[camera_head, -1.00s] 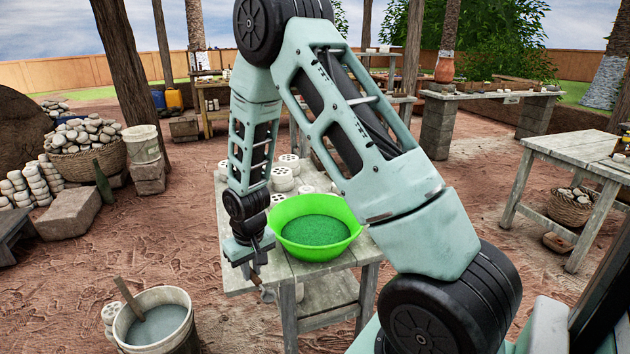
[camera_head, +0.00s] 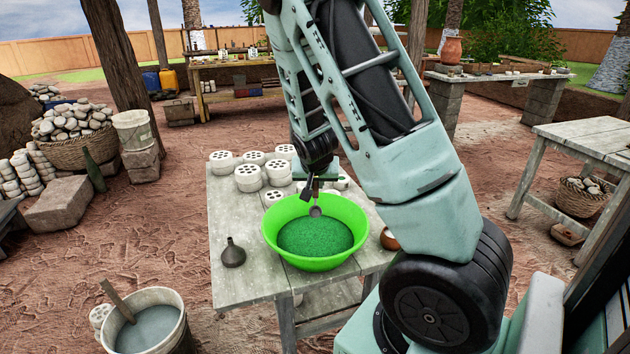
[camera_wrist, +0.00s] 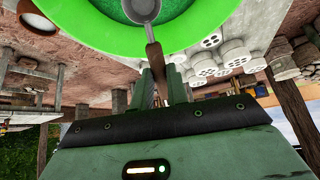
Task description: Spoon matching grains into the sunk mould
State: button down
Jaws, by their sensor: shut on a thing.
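A bright green basin (camera_head: 275,248) of green grains (camera_head: 315,236) stands on the weathered grey table (camera_head: 228,210). My gripper (camera_head: 314,186) is above the basin's back part, shut on a spoon (camera_head: 316,211) with a brown handle and a round grey bowl. The spoon points down, its bowl over the grains; I cannot tell whether it touches them. In the wrist view the spoon (camera_wrist: 153,50) runs out from between my fingers (camera_wrist: 160,85) toward the basin (camera_wrist: 80,30). Several white moulds with round holes (camera_head: 248,178) stand at the table's back; I cannot tell which is sunk.
A dark narrow-necked vessel (camera_head: 233,253) stands left of the basin. A brown round pot (camera_head: 389,238) stands close at its right. A bucket (camera_head: 150,325) with a stick is on the ground at lower left. The table's left front is mostly clear.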

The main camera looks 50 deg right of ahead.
jog(key=shift+f+b, duration=5.25)
jog(key=shift+f, duration=1.3)
jog(key=shift+r, duration=0.1)
jog(key=shift+r+p, duration=5.3)
jog(key=shift+r, duration=0.9)
